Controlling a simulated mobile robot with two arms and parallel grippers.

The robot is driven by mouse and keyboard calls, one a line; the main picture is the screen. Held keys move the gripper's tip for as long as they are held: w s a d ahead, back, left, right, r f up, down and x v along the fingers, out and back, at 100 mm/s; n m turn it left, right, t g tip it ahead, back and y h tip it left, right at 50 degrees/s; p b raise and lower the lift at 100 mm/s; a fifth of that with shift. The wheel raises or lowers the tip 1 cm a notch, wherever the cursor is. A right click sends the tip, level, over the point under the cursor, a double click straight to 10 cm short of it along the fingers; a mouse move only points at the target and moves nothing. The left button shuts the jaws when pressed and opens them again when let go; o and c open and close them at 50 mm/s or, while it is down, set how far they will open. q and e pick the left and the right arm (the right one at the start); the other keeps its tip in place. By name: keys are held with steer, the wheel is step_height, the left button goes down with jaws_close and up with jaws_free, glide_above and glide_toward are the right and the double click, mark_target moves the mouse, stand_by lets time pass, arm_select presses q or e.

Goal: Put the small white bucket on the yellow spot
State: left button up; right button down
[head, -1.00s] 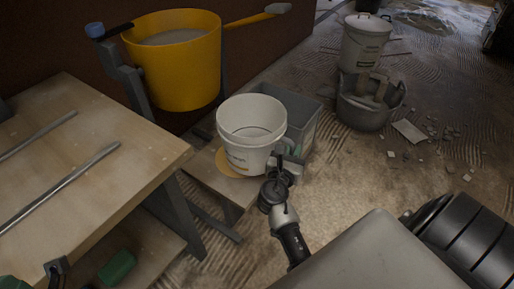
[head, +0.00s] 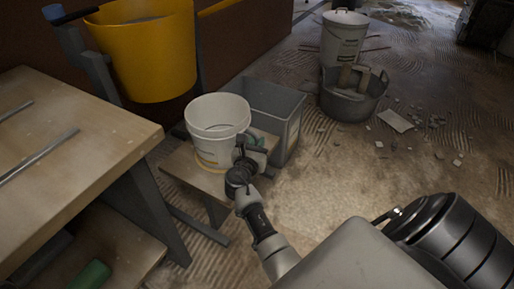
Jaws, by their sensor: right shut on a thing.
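The small white bucket (head: 214,142) is upright over the low wooden stand in the middle left of the head view. A thin rim of the yellow spot (head: 208,169) shows under its base; the bucket hides the rest. I cannot tell whether the base touches the spot or hovers just above it. My right gripper (head: 245,154) is shut on the bucket's right side, its arm coming in from the lower right. My left gripper is not in view.
A grey bin (head: 284,122) stands close behind the bucket, on the right. A yellow tub (head: 150,60) hangs above, back left. A wooden workbench (head: 85,130) with metal rods fills the left. A white lidded bucket (head: 342,42) and grey basin (head: 352,100) stand farther back.

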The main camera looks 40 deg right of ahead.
stand_by(0.3)
steer(key=c, duration=1.5)
jaws_free()
steer(key=shift+f, duration=0.15)
steer(key=o, duration=0.4)
